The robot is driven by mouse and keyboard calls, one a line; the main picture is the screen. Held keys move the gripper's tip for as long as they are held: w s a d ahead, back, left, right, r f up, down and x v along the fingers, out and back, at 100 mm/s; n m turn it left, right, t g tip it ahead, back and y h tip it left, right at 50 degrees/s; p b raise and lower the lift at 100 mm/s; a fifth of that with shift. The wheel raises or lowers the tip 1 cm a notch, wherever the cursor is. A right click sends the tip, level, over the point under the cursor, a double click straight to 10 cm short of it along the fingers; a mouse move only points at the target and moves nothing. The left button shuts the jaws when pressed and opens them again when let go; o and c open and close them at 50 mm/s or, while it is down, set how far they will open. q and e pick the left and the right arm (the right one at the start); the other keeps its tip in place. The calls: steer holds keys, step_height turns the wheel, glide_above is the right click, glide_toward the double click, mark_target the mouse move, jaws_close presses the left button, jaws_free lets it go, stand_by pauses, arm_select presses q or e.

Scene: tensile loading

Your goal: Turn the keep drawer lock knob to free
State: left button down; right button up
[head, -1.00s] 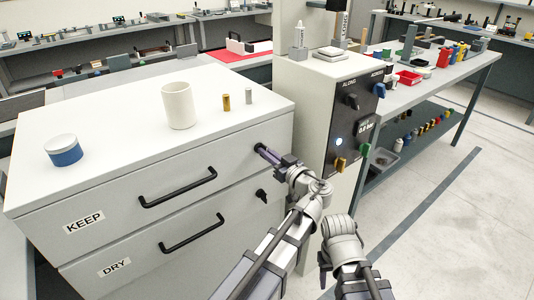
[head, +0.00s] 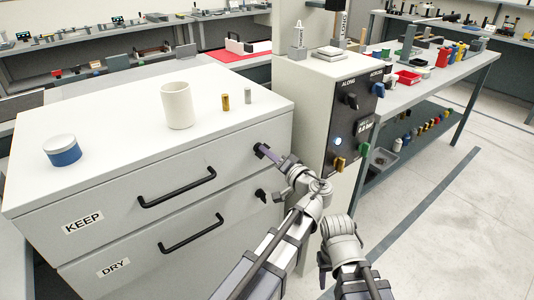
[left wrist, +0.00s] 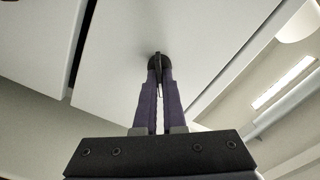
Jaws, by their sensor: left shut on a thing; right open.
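The keep drawer (head: 100,205) is the upper drawer of the white cabinet and stands closed. Its lock knob sits at the right end of its front, largely hidden by my gripper in the head view; in the left wrist view the black knob (left wrist: 160,62) shows between the fingertips. My left gripper (head: 262,151) is shut on that knob; its purple fingers also show in the left wrist view (left wrist: 160,85). My right gripper (head: 323,270) is open and empty, low in front of the cabinet, its fingers mostly hidden by its own wrist.
The dry drawer (head: 150,265) below has its own black knob (head: 261,195). Black bar handles (head: 178,188) stick out from both drawers. On top stand a white cup (head: 177,105), a blue jar (head: 62,151) and two small cylinders (head: 225,102). A control panel (head: 350,120) stands close on the right.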

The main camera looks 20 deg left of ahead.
arm_select(q)
steer(key=m, duration=0.7)
steer(key=shift+f, duration=0.15)
arm_select(e)
steer(key=shift+f, duration=0.15)
stand_by(0.5)
arm_select(q)
steer(key=c, duration=1)
jaws_free()
